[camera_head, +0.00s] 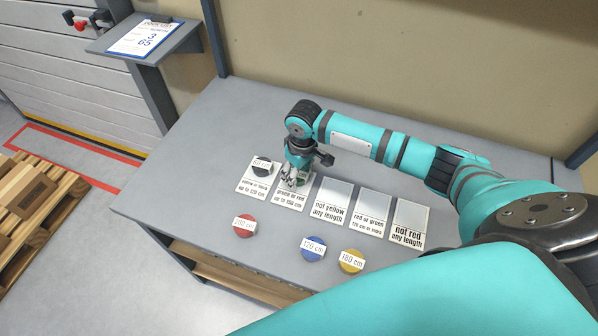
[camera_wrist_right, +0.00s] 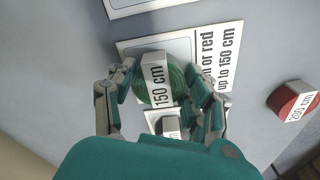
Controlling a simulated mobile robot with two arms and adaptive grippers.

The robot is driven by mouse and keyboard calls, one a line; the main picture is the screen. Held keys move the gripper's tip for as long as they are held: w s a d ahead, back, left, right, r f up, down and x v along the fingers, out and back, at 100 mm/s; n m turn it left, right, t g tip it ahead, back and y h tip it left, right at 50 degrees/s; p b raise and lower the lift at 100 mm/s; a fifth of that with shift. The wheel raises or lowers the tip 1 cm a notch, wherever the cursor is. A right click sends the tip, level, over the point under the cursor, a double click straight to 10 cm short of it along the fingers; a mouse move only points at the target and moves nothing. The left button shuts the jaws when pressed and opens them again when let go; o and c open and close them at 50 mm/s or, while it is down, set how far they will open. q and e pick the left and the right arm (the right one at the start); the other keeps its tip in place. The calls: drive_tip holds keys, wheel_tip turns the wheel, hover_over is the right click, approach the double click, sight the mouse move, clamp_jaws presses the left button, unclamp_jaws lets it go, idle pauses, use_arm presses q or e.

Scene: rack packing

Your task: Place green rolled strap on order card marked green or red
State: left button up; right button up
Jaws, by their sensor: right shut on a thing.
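The green rolled strap (camera_wrist_right: 160,91), labelled 150 cm, is between the fingers of my right gripper (camera_wrist_right: 165,88) in the right wrist view. The gripper is shut on it. The strap is over the order card marked green or red, up to 150 cm (camera_wrist_right: 222,66); I cannot tell whether it touches the card. In the head view my right gripper (camera_head: 293,180) is down at that card (camera_head: 288,201), second from the left, and hides the strap. My left gripper is not in view.
A black strap (camera_head: 265,168) lies on the leftmost card. Cards marked not yellow (camera_head: 330,207), red or green (camera_head: 368,213) and not red (camera_head: 409,224) are bare. Red (camera_head: 243,226), blue (camera_head: 312,249) and yellow (camera_head: 350,262) straps lie along the front of the table (camera_head: 195,180).

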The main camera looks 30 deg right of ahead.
sight(301, 176)
drive_tip(key=shift+f, duration=0.1)
drive_tip(key=o, duration=1.3)
drive_tip(key=shift+c, duration=0.2)
wheel_tip(301, 176, up, 12)
drive_tip(key=shift+s+d+b, duration=0.2)
drive_tip(key=shift+s+b, duration=0.1)
drive_tip(key=shift+b, duration=0.05)
